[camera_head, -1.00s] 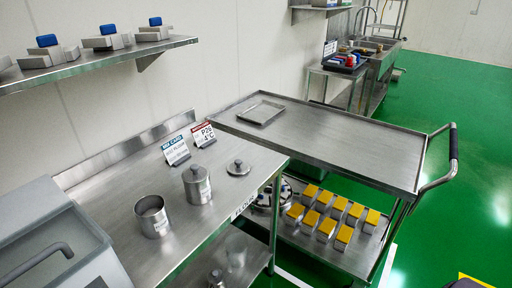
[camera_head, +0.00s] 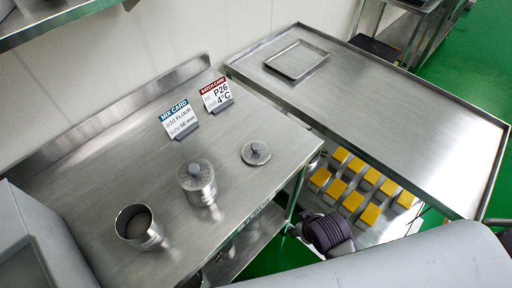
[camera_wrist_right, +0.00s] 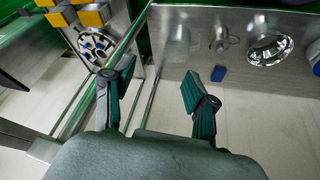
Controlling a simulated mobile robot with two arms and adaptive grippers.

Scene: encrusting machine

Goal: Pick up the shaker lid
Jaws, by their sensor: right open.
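A flat round metal lid with a grey knob (camera_head: 256,152) lies on the steel table near its right edge. A metal canister with a knobbed, perforated-looking lid (camera_head: 197,182) stands left of it, and an open metal canister (camera_head: 138,227) stands further left. My right arm comes in from the lower right, with its dark wrist part beside the table's right edge. In the right wrist view my right gripper (camera_wrist_right: 159,72) is open with nothing between its fingers. Its fingers are not clearly seen in the head view. My left gripper is out of view.
A mix card (camera_head: 179,118) and a batch card (camera_head: 215,94) stand behind the lid. The cart (camera_head: 400,115) holds a shallow tray (camera_head: 297,59) on top and several yellow-topped boxes (camera_head: 355,165) below. A metal bowl (camera_wrist_right: 269,48) shows in the wrist view.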

